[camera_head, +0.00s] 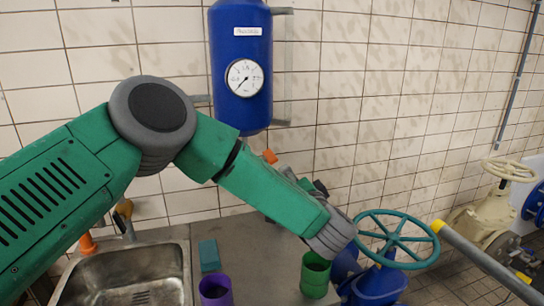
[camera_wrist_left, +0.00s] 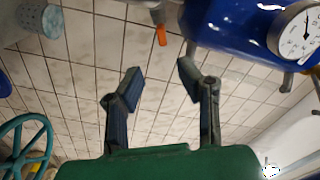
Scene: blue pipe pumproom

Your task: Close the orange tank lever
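The blue tank (camera_head: 238,112) with a round gauge is on the tiled wall, and its side fills the top right of the left wrist view (camera_wrist_left: 225,22). The small orange lever (camera_head: 270,156) shows just below and right of the tank, partly hidden by my forearm. In the left wrist view the orange lever (camera_wrist_left: 161,35) stands beyond my fingertips, near a grey fitting. My left gripper (camera_wrist_left: 159,68) is open and empty, with the lever apart from both fingers. In the head view the left gripper (camera_head: 305,182) is partly hidden behind my forearm. My right gripper is not in view.
A steel sink (camera_head: 125,277), a teal block (camera_head: 209,255), a purple cup (camera_head: 216,291) and a green cup (camera_head: 315,276) are below on the counter. A teal valve wheel (camera_head: 396,239) stands to the right. A grey bar with yellow end (camera_head: 485,262) crosses the lower right.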

